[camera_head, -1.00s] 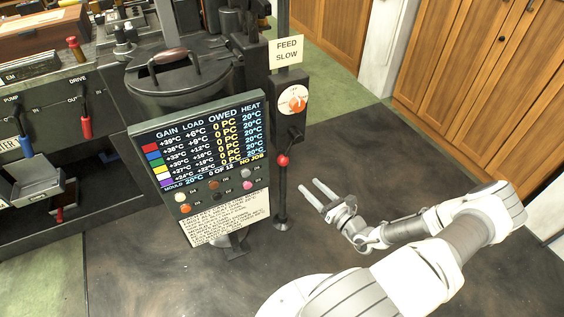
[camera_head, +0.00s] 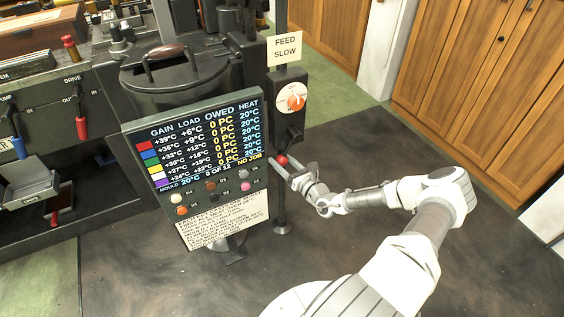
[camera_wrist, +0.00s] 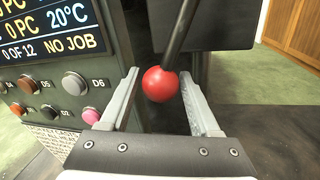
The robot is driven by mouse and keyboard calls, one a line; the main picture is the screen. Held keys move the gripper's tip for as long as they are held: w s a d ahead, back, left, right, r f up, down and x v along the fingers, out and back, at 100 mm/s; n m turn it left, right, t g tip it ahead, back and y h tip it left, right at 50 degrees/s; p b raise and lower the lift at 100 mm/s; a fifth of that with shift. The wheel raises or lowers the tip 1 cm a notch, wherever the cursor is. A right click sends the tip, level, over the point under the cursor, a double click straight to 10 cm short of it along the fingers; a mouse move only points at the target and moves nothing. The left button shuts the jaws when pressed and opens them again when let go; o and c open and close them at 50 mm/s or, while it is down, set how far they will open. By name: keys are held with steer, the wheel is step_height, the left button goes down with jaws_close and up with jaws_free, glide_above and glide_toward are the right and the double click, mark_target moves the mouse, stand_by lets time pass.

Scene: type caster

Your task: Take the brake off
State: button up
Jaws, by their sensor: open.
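A lever with a red ball knob (camera_head: 282,160) hangs from a dark box on the post, below an orange-and-white dial (camera_head: 291,97). No label in view names it as the brake. My gripper (camera_head: 283,168) is open at the knob. In the wrist view the red knob (camera_wrist: 160,84) sits between the two open fingers of my gripper (camera_wrist: 160,92), with space to each side. The lever's dark rod runs up from the knob. Whether a finger touches the knob cannot be told.
The display panel (camera_head: 206,165) with coloured buttons stands close to the left of my gripper. A FEED SLOW sign (camera_head: 285,48) is above the dial. A DRIVE lever with a red handle (camera_head: 81,127) is at far left. The floor to the right is clear.

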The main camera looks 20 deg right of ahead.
steer(key=shift+c, duration=0.3)
jaws_close()
steer(key=shift+d, duration=0.1)
steer(key=d+n+g+h+p, duration=0.1)
steer(key=d+n+p, duration=0.7)
steer(key=d, duration=0.1)
steer(key=shift+n+p, duration=0.35)
steer(key=shift+n, duration=0.05)
stand_by(0.3)
steer(key=shift+w, duration=0.1)
steer(key=shift+o, duration=0.3)
jaws_free()
